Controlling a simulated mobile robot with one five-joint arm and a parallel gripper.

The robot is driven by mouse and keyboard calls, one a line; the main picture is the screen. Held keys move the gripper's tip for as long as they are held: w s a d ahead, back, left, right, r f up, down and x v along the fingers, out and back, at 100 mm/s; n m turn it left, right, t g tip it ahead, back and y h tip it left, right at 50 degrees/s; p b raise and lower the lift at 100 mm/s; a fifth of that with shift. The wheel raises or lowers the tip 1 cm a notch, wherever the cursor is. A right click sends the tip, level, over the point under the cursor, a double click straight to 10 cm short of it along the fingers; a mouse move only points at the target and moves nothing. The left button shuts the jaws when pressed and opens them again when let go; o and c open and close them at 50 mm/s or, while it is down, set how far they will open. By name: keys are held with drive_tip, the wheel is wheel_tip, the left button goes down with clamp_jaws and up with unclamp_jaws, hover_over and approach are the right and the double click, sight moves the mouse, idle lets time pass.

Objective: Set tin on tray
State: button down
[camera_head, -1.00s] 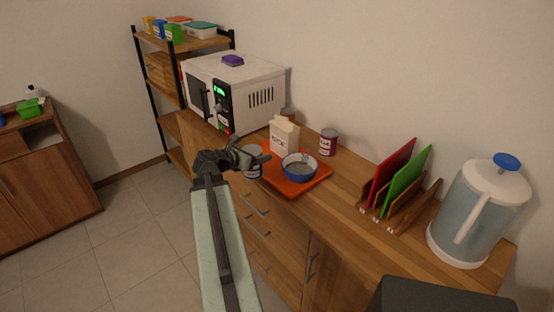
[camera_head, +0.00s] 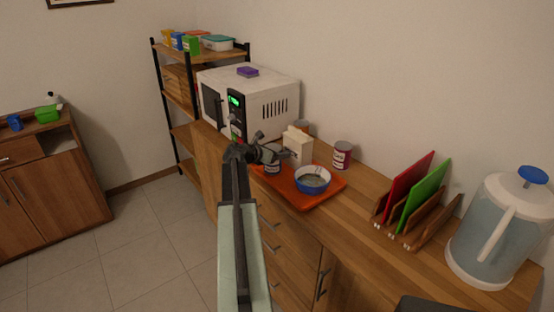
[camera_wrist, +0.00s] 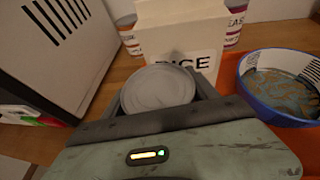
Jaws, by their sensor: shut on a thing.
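My gripper (camera_head: 266,151) is shut on a tin (camera_head: 272,165) at the left end of the orange tray (camera_head: 301,202). In the wrist view the tin's round grey lid (camera_wrist: 159,90) shows between the fingers, close in front of the rice carton (camera_wrist: 183,36). The tin's lower part is hidden there, so I cannot tell whether it touches the tray. The tray lies on the wooden counter and also shows in the wrist view (camera_wrist: 290,148). A blue bowl (camera_head: 313,180) with something in it stands on the tray, right of the tin.
A white microwave (camera_head: 262,98) stands left of the tray. A red-and-white tin (camera_head: 342,155) stands behind the tray; another is partly hidden behind the carton. A rack with red and green boards (camera_head: 424,194) and a large jug (camera_head: 499,230) are to the right.

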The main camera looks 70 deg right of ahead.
drive_tip(key=shift+f, duration=0.65)
drive_tip(key=shift+c, duration=1.2)
unclamp_jaws()
drive_tip(key=shift+r, duration=0.1)
drive_tip(key=shift+r, duration=0.15)
drive_tip(key=p+v, duration=0.5)
drive_tip(key=v, duration=0.7)
drive_tip(key=shift+a, duration=0.1)
